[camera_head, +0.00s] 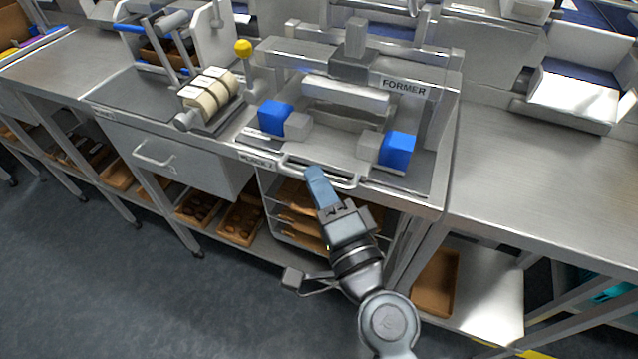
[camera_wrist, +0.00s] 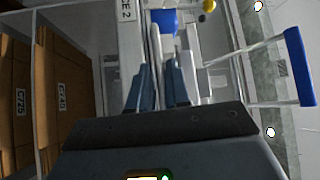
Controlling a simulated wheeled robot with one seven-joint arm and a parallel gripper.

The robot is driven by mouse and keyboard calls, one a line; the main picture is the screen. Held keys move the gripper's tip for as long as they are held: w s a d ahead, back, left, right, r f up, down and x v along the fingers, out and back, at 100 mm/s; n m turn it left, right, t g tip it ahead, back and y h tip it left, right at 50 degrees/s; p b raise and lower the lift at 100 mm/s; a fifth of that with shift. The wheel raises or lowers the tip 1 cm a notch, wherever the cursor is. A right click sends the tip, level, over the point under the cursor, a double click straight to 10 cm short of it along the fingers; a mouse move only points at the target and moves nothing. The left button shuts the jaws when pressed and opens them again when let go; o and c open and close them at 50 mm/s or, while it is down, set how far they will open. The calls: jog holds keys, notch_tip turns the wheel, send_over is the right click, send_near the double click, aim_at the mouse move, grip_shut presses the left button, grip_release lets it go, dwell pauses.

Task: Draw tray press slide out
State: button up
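The tray press, marked FORMER, has a slide (camera_head: 330,152) in its bed, with a metal bar handle (camera_head: 345,184) along its front edge. My gripper (camera_head: 317,178) is at the left part of this handle, its blue-grey fingers reaching up to it from the front. In the wrist view my gripper (camera_wrist: 160,80) shows its two fingers apart, with the light handle bar (camera_wrist: 155,45) running between them. A gap seems to remain beside the bar. Blue blocks (camera_head: 275,118) and (camera_head: 397,150) stand on the press bed.
A closed drawer (camera_head: 165,158) with its own handle is left of the press. Below is a rack with brown trays (camera_head: 297,215). A roller device (camera_head: 208,96) and a yellow knob (camera_head: 243,47) stand at left. The right bench (camera_head: 540,160) is mostly bare.

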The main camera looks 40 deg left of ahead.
grip_shut()
jog(key=shift+w+d+r, duration=0.15)
jog(key=shift+w+d, duration=0.05)
dwell(0.8)
